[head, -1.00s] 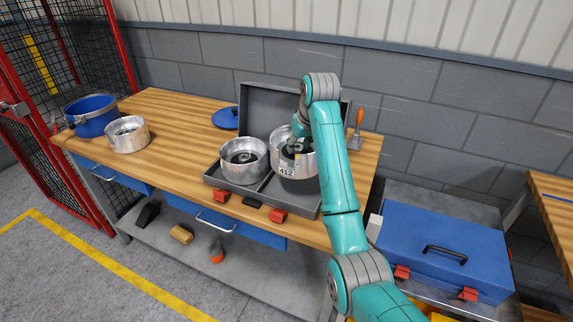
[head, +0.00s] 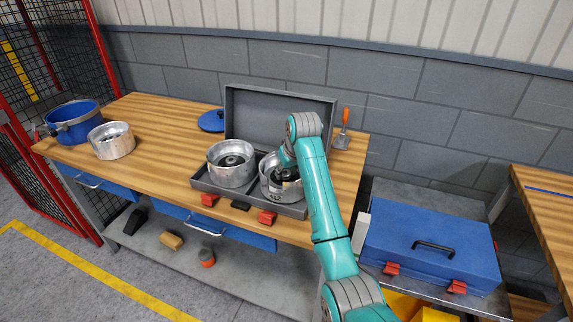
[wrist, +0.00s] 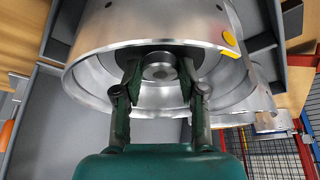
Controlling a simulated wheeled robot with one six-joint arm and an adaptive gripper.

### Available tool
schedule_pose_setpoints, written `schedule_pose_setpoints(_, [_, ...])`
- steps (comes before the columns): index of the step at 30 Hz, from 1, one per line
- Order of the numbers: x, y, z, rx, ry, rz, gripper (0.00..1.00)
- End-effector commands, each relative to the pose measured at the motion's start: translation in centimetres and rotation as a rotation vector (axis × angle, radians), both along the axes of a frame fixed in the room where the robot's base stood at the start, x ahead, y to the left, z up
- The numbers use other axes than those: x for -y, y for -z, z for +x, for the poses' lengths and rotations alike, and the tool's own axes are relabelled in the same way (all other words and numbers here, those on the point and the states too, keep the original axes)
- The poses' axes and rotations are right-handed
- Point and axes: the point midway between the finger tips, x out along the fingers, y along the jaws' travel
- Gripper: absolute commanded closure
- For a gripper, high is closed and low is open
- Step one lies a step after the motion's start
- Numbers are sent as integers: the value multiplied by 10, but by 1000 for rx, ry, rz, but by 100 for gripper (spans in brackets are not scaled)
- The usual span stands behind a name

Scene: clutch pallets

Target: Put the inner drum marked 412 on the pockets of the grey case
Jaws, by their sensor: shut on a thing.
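The drum marked 412 (head: 268,188) is a silver metal cylinder in the right half of the open grey case (head: 262,117). Its label faces front and its lower edge is down inside the tray; whether it rests fully on the pockets I cannot tell. My gripper (head: 286,173) reaches into it from above and is shut on its central hub. In the wrist view, the two fingers (wrist: 158,80) press on either side of the hub, inside the drum's bright rim (wrist: 100,85). My arm hides part of the drum's right side.
A second silver drum (head: 231,175) stands in the case's left half, close beside. A third silver ring (head: 112,142) and a blue bucket (head: 73,121) stand at the table's left. A blue toolbox (head: 430,245) is lower right.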

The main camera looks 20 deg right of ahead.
Motion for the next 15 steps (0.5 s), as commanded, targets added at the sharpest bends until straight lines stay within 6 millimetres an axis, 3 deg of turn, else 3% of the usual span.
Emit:
schedule_pose_setpoints(11, [0,-2,2,11,0,0,100])
schedule_pose_setpoints(12, [0,3,0,1,0,0,49])
schedule_pose_setpoints(14, [0,3,0,1,0,0,34])
schedule_pose_setpoints(15, [0,3,0,1,0,0,34])
